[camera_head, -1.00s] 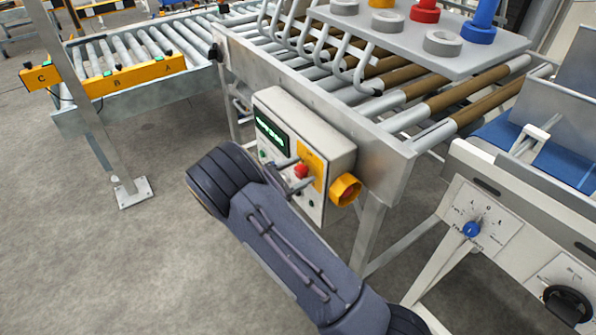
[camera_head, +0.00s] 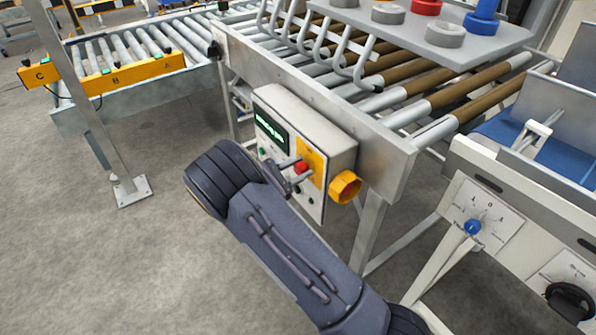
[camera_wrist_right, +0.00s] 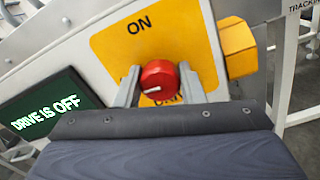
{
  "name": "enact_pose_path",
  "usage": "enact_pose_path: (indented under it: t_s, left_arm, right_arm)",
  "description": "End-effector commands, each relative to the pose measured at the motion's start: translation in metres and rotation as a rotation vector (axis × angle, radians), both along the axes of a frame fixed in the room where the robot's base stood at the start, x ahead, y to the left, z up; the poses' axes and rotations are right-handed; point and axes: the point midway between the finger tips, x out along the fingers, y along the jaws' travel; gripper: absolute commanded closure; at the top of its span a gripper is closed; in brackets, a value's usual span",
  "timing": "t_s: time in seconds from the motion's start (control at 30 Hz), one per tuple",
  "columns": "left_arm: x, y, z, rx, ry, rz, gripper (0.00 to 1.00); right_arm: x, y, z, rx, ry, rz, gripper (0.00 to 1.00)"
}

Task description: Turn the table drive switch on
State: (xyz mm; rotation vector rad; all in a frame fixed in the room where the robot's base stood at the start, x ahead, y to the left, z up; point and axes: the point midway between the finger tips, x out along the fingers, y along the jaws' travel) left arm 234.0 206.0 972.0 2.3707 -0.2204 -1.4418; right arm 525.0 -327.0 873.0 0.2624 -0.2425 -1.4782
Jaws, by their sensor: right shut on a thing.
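The table drive switch is a red round knob (camera_wrist_right: 158,84) with a white mark, on a yellow plate (camera_wrist_right: 110,42) reading ON above it. Lettering below the knob is partly hidden. In the head view the knob (camera_head: 301,168) sits on the front of a pale control box (camera_head: 312,128). My right gripper (camera_wrist_right: 160,86) is shut on the knob, one finger on each side; it also shows in the head view (camera_head: 294,172). The white mark points left and slightly down in the wrist view. A green-lit display (camera_wrist_right: 45,115) reads DRIVE IS OFF. My left gripper is out of view.
A yellow-orange block (camera_head: 345,187) juts out right of the switch, close to my gripper. The roller table (camera_head: 400,165) stands behind the box. A panel with a blue knob (camera_head: 473,227) is at right. Open floor (camera_head: 100,260) lies at left.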

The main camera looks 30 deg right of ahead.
Motion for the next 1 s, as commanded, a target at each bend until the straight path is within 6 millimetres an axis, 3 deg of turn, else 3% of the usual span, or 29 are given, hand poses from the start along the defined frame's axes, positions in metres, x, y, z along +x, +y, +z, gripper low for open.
enact_pose_path:
  t_s: [1.0]
  left_arm:
    - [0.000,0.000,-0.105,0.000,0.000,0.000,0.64]
  right_arm:
    - [-0.001,0.001,-0.008,0.075,-0.930,0.000,0.87]
